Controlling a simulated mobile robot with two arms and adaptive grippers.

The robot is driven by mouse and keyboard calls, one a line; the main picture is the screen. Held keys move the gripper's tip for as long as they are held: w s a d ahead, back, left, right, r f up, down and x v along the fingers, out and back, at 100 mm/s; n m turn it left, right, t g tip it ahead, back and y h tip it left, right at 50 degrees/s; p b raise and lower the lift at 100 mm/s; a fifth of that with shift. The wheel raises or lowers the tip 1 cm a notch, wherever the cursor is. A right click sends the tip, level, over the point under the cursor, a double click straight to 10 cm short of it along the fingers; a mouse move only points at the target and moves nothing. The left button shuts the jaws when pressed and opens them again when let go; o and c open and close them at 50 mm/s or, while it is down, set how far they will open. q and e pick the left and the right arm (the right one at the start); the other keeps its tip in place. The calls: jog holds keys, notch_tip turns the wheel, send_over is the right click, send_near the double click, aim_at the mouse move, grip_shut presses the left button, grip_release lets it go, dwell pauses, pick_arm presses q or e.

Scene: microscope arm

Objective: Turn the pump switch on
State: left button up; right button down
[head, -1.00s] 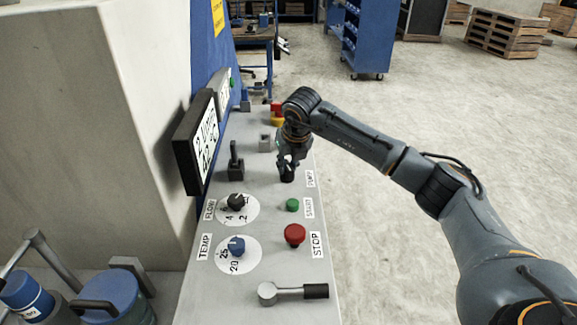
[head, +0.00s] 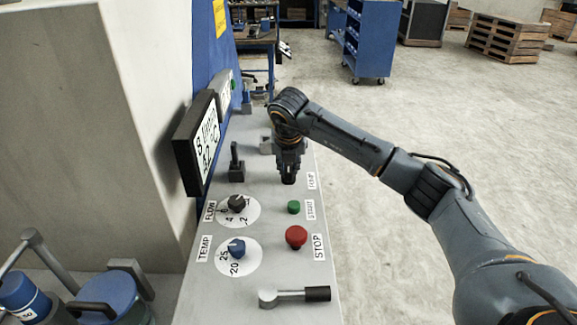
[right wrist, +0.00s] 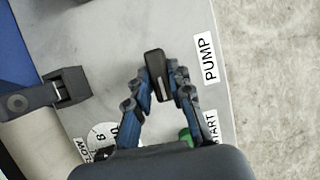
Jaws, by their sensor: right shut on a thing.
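The pump switch (right wrist: 158,77) is a black rotary knob with a white mark, left of the PUMP label (right wrist: 208,58) in the right wrist view. My right gripper (right wrist: 160,88) has its two blue-grey fingers on either side of the knob and is shut on it. In the head view the switch (head: 288,179) shows only partly below my right gripper (head: 288,166), which comes down from above. My left gripper is not in view.
A green START button (head: 293,207) and red STOP button (head: 296,237) are in front of the switch. A black lever (head: 236,165) stands to its left, with FLOW (head: 237,203) and TEMP (head: 237,248) knobs nearer. A screen (head: 200,145) borders the panel's left.

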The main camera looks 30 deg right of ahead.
jog(key=c, duration=1.2)
grip_release()
jog(key=shift+r, duration=0.1)
jog(key=v, duration=1.1)
jog(key=shift+s+r, duration=0.2)
jog(key=shift+r, duration=0.15)
jog(key=shift+a, duration=0.1)
